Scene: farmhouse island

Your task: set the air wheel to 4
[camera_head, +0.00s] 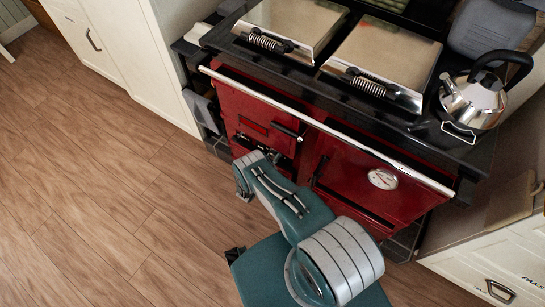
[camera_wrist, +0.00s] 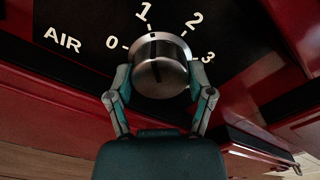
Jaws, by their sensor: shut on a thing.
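The air wheel (camera_wrist: 158,72) is a round metal knob with a dark band on a black panel, seen close in the wrist view. White print around it reads AIR, 0, 1, 2 and 3. No 4 shows; the lower right of the dial is behind my finger. A white mark at the knob's top lies near the 1, though I cannot tell it surely from the dial's tick. My gripper (camera_wrist: 160,82) is shut on the wheel, one finger on each side. In the head view my arm reaches the red stove's (camera_head: 345,165) lower left front and hides the wheel.
A steel rail (camera_head: 325,128) runs along the stove front above my arm. A kettle (camera_head: 474,100) stands on the right of the top, beside two closed lids. A white cabinet (camera_head: 150,50) stands left. The wood floor (camera_head: 80,170) is clear at left.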

